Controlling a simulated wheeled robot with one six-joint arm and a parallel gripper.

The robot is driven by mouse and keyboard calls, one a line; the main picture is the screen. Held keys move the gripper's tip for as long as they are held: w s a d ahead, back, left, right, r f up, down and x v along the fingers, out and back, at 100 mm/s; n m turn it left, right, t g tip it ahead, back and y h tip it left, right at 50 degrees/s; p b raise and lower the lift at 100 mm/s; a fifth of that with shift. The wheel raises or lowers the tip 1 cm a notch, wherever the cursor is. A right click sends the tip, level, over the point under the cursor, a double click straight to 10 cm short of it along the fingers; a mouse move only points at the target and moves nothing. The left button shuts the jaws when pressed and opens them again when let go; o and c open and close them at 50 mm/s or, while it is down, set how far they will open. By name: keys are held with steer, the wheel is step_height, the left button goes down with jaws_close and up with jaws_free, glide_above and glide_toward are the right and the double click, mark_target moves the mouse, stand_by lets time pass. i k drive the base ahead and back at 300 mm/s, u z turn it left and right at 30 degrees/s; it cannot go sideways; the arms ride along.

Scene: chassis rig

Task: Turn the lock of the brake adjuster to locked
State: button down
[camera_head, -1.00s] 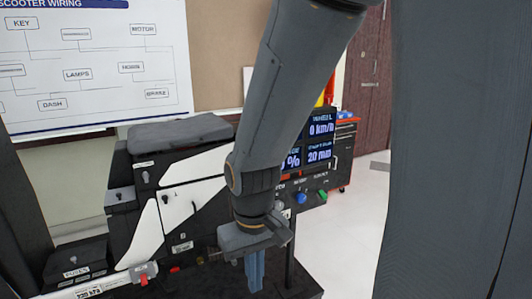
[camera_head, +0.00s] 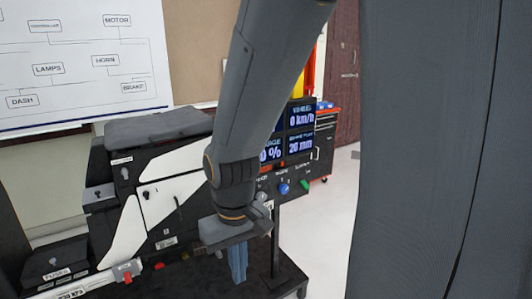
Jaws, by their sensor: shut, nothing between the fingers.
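My gripper (camera_head: 237,262) points down in front of the dark rig, with its blue fingers shut and nothing between them. A small plate (camera_head: 166,242), its writing too small to read surely, sits on the rig left of my gripper. A red knob (camera_head: 158,266) is below that plate, and a red-ended part (camera_head: 128,278) is further left on a pale bar. I cannot tell which part is the brake adjuster or its lock; my gripper and wrist cover part of the rig there.
A display (camera_head: 300,132) reads 0 km/h and 20 mm, with a blue knob (camera_head: 284,188) and a green knob (camera_head: 305,185) below. A fuse box (camera_head: 56,258) stands at left. A red tool cabinet (camera_head: 322,140) is behind. Floor right of the rig is clear.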

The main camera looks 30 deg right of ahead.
mark_target(158, 265)
steer(key=k, duration=0.6)
steer(key=u, duration=0.65)
steer(key=i, duration=1.35)
steer(key=z, duration=0.6)
steer(key=k, duration=0.25)
steer(key=z, duration=1.05)
